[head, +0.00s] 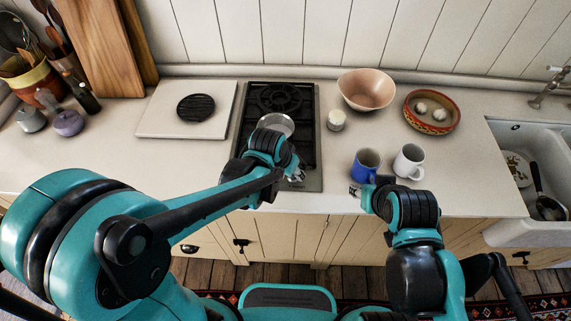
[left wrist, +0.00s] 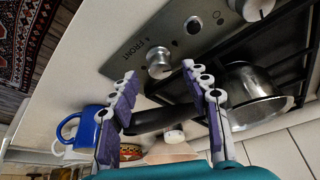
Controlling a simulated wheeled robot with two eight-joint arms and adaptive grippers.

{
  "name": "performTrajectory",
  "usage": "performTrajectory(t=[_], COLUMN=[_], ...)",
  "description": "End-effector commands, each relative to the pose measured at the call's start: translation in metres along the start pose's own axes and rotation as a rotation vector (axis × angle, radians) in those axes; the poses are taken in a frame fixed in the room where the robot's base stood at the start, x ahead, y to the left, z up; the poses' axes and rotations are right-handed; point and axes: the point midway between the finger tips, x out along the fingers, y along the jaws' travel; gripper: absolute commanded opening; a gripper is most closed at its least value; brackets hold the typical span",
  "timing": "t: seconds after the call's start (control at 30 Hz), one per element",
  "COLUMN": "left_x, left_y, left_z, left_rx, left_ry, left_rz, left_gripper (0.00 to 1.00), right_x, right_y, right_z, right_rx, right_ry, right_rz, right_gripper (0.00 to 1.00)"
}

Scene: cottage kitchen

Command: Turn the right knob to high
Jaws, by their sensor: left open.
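The cooktop (head: 316,150) has a steel front panel, which fills the upper middle of the left wrist view (left wrist: 135,50). The right knob (left wrist: 160,62), a round metal one, sits near the word FRONT on the side toward the blue mug. The left knob (left wrist: 252,8) is at the top edge. My left gripper (left wrist: 160,74) is open, its fingertips on either side of the right knob in that picture; contact cannot be told. In the head view my left gripper (head: 297,173) is over the panel and hides the knobs. My right gripper (head: 360,190) is beside the blue mug; its jaw opening is unclear.
A steel pan (head: 275,123) sits on the cooktop; its black handle (left wrist: 155,121) passes behind my left fingers. A blue mug (head: 364,166) and white mug (head: 409,161) stand right of the cooktop. A pink bowl (head: 366,90) is behind them.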

Motion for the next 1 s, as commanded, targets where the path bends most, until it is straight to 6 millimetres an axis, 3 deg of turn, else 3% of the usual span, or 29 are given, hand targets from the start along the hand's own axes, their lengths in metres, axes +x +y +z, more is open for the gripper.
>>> performTrajectory(t=[0.3,0.5,1.0], left_x=[-0.062,-0.089,-0.096], left_y=[0.000,0.000,0.000], left_z=[0.001,0.001,-0.001], left_rx=[0.000,0.000,0.000], left_ry=[0.000,0.000,0.004], left_rz=[0.000,0.000,-0.001], left_gripper=[0.48,0.48,0.48], right_x=[0.000,0.000,0.001], right_y=[0.000,0.000,0.000], right_z=[0.000,0.000,0.000], right_rx=[0.000,0.000,0.000], right_ry=[0.000,0.000,0.000], right_rz=[0.000,0.000,0.000], right_gripper=[0.40,0.40,0.40])
